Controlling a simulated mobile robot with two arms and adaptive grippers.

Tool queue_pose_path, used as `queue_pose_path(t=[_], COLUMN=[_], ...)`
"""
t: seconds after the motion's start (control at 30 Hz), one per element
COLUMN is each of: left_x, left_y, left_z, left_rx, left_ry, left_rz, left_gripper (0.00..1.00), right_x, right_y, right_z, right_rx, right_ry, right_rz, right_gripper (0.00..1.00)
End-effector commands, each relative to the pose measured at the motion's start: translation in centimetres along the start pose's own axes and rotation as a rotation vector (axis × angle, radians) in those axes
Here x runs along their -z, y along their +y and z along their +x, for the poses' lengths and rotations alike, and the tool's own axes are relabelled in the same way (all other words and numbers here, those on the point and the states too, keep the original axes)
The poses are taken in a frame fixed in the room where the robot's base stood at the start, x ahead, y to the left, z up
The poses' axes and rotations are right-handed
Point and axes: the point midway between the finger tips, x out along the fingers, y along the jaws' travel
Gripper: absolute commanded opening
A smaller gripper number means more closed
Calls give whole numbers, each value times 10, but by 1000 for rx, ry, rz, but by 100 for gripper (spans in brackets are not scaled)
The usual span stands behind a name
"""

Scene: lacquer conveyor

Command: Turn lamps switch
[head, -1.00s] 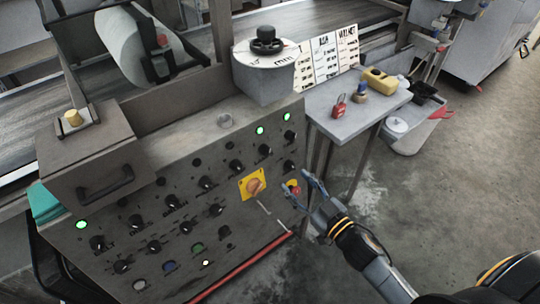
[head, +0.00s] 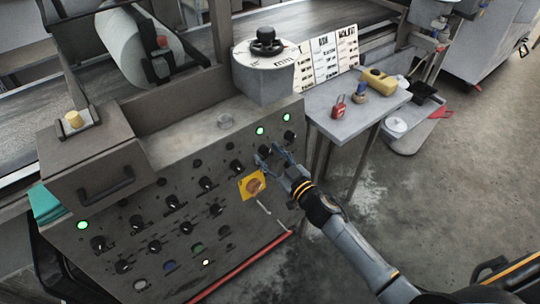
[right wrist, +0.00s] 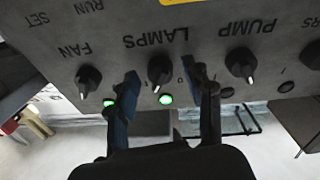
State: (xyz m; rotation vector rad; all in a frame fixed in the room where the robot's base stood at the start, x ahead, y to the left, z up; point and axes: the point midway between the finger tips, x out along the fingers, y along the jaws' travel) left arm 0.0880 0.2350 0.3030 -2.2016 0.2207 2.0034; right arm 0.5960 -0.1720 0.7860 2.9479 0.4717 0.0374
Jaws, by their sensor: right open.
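The lamps switch is a black knob (right wrist: 160,70) with a white pointer line on a grey panel. In the right wrist view it sits beneath the upside-down word LAMPS, its pointer towards the bottom of the picture. My right gripper (right wrist: 163,82) is open, with one blue finger on each side of the knob; I cannot tell whether they touch it. In the head view the right gripper (head: 270,153) is at the panel's upper right and largely covers this knob. A lit green lamp (right wrist: 166,99) shows beside the switch. My left gripper is not in view.
The fan knob (right wrist: 88,78) and pump knob (right wrist: 241,65) flank the switch. A yellow plate with an orange rotary switch (head: 252,185) lies just below my gripper. A side table (head: 345,122) holds a red padlock and other items.

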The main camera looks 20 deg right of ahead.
Motion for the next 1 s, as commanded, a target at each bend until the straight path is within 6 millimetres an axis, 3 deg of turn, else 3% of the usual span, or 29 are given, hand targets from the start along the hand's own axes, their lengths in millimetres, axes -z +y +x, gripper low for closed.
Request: queue_pose_path(t=[0.07, 0.3, 0.67, 1.0], left_x=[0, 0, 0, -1], left_y=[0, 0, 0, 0], left_z=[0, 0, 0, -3], left_rx=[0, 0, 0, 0], left_ry=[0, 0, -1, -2], left_rz=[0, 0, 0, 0], left_gripper=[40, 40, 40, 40], right_x=[0, 0, 0, 0], right_y=[0, 0, 0, 1], right_z=[0, 0, 0, -1], right_rx=[0, 0, 8, 49], right_ry=[0, 0, 2, 16], right_rz=[0, 0, -42, -269], right_gripper=[49, 0, 0, 0])
